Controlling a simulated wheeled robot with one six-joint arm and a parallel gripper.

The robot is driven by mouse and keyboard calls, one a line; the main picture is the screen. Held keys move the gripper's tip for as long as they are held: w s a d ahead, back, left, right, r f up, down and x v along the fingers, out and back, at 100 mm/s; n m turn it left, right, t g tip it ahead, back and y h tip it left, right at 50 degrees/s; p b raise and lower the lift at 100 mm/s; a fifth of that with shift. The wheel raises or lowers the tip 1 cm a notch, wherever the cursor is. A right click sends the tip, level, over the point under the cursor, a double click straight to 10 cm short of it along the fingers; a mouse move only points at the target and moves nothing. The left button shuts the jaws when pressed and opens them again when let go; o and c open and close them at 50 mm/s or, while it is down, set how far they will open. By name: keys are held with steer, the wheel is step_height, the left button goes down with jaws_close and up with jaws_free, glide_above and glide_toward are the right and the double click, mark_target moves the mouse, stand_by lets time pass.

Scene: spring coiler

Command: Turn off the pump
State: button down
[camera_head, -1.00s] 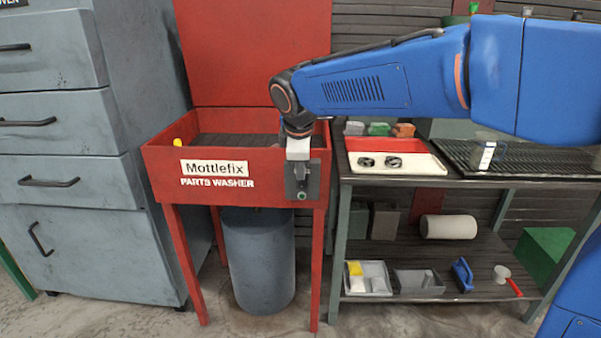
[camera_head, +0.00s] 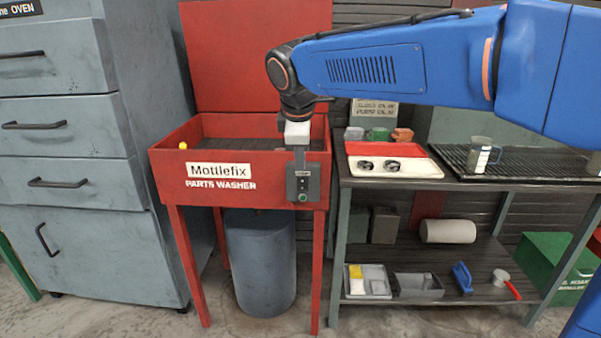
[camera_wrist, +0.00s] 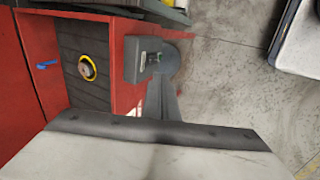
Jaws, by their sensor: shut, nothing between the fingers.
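The red parts washer (camera_head: 172,171) stands left of centre, labelled Mottlefix. A grey switch box (camera_head: 303,184) is on its front right corner, with a small label and a green round button or lamp low on its face. In the wrist view the box (camera_wrist: 133,62) shows from above, with a small part on its face; I cannot tell the switch position. My gripper (camera_head: 298,150) is shut and empty, pointing down just above the box; I cannot tell if it touches. In the wrist view my gripper (camera_wrist: 160,135) fills the bottom.
A blue-grey drum (camera_head: 258,262) stands under the washer. At right is a shelf bench (camera_head: 460,178) with trays and a clear jug (camera_head: 481,155). A grey drawer cabinet (camera_head: 70,165) stands left. A sign (camera_head: 375,109) hangs behind my arm. Floor in front is open.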

steer(key=shift+s+r, duration=0.2)
steer(key=shift+r, duration=0.85)
steer(key=shift+s+r, duration=0.2)
steer(key=shift+r, duration=0.85)
steer(key=s+d+f+m, duration=0.3)
steer(key=s+d+m, duration=0.15)
steer(key=d, duration=0.75)
steer(key=s+d+f+m, duration=0.6)
steer(key=s+d+f, duration=0.3)
steer(key=s, duration=0.3)
steer(key=s+d+f+m, duration=0.7)
steer(key=s+d+f, duration=0.2)
steer(key=s, duration=0.3)
steer(key=shift+d+f, duration=0.2)
